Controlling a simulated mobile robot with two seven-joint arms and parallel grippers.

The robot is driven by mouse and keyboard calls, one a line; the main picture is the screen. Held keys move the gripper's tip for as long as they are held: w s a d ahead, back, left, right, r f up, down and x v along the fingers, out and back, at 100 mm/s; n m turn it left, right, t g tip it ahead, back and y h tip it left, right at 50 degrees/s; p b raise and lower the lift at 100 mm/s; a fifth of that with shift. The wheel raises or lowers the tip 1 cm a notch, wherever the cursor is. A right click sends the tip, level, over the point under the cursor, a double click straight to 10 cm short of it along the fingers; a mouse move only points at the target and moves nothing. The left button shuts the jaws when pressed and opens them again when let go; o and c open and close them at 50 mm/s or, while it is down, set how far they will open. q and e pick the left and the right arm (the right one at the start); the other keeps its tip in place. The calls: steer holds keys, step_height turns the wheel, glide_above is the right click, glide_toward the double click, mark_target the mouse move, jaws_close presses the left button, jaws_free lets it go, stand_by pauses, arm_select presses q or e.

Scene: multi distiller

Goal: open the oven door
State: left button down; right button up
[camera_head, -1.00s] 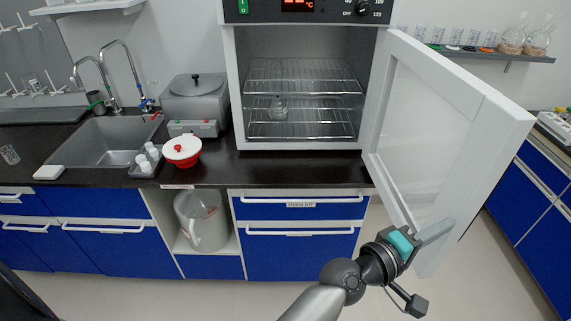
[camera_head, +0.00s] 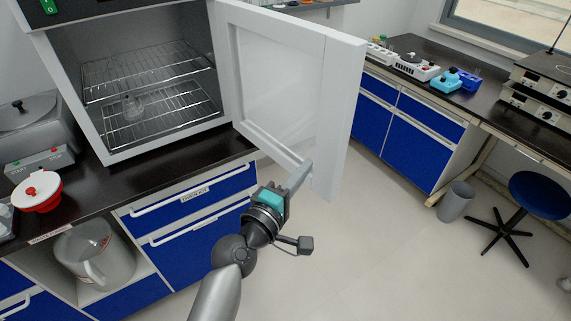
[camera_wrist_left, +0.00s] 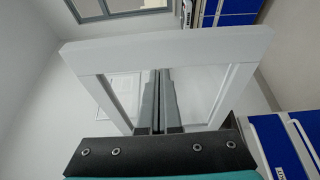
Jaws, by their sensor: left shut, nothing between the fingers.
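The oven (camera_head: 150,150) stands on the counter at the left of the head view, and its chamber with wire racks is uncovered. Its white framed door (camera_head: 285,85) stands wide open, swung out to the right. My left gripper (camera_head: 303,172) is shut and empty at the lower part of the door's inner side, close to the bottom frame. In the left wrist view the closed fingers (camera_wrist_left: 161,78) point along the door's inner panel (camera_wrist_left: 195,90), with the frame beyond the tips. I cannot tell whether they touch it. My right gripper is out of view.
Blue drawers (camera_head: 195,215) are below the counter. At the right are another bench (camera_head: 410,90), a grey bin (camera_head: 456,202) and a blue stool (camera_head: 540,195). The floor between is clear.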

arm_select(q)
steer(key=s, duration=0.9)
steer(key=s+a+f+m+g+y+b, duration=0.2)
steer(key=a+f, duration=0.1)
steer(key=f, duration=0.9)
steer(key=s+a+f+m+g+y+b, duration=0.1)
steer(key=s+a+f+m+g+y, duration=0.15)
steer(key=f, duration=0.95)
steer(key=s+a+f+m+g+y+b, duration=0.15)
steer(key=a+f, duration=0.25)
steer(key=f, duration=0.8)
steer(key=s+a+f+m+g+y+b, duration=0.2)
steer(key=s+a+f+m+g, duration=0.1)
steer(key=s+a+f, duration=0.5)
steer(key=s+a+f+m+g+y+b, duration=0.2)
steer(key=s+a+f, duration=0.6)
steer(key=s+f, duration=0.6)
steer(key=s+m+g+b, duration=0.1)
steer(key=s+m+g, duration=0.1)
steer(key=s, duration=0.3)
steer(key=shift+f+y, duration=0.25)
steer(key=shift+y, duration=0.15)
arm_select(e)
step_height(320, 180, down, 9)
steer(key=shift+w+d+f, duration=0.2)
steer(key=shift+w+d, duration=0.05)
